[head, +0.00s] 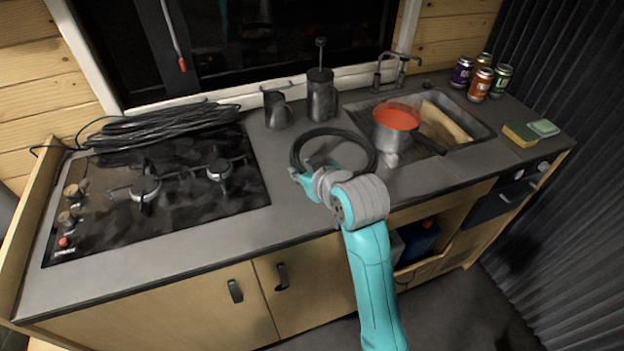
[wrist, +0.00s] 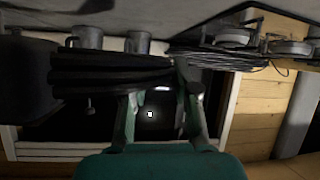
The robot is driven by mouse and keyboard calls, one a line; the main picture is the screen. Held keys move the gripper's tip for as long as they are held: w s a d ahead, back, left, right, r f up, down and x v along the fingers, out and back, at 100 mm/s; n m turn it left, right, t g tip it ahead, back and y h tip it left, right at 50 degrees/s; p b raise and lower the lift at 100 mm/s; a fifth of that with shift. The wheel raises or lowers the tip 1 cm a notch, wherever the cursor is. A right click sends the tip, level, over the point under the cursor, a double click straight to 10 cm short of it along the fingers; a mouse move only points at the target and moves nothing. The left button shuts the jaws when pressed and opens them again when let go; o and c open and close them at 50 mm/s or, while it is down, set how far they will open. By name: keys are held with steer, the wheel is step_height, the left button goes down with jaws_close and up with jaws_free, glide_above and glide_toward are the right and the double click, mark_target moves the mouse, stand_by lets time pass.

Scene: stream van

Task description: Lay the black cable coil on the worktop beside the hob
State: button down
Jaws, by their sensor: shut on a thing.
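The black cable coil (head: 368,142) is a round ring above the grey worktop (head: 222,235), right of the hob (head: 190,205). My gripper (head: 303,170) is shut on the near left side of its ring. In the wrist view, which is upside down, the coil (wrist: 100,75) runs to the left from between the fingers of my gripper (wrist: 160,100). Worktop and mugs show beyond it there. I cannot tell whether the coil touches the worktop. The black glass hob has two burners in clear view, and its right edge is a little left of my gripper.
A loose black cable bundle (head: 160,128) lies along the hob's back. A mug (head: 277,110) and a coffee press (head: 321,98) stand behind the coil. A red-filled pot (head: 396,124) is close on its right, by the sink (head: 480,128). The worktop in front is bare.

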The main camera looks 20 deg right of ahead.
mark_target(304, 195)
step_height(304, 195, down, 6)
steer(key=shift+r, duration=0.15)
steer(key=c, duration=0.9)
jaws_free()
steer(key=shift+a, duration=0.1)
steer(key=shift+o, duration=0.2)
steer(key=v, duration=1.2)
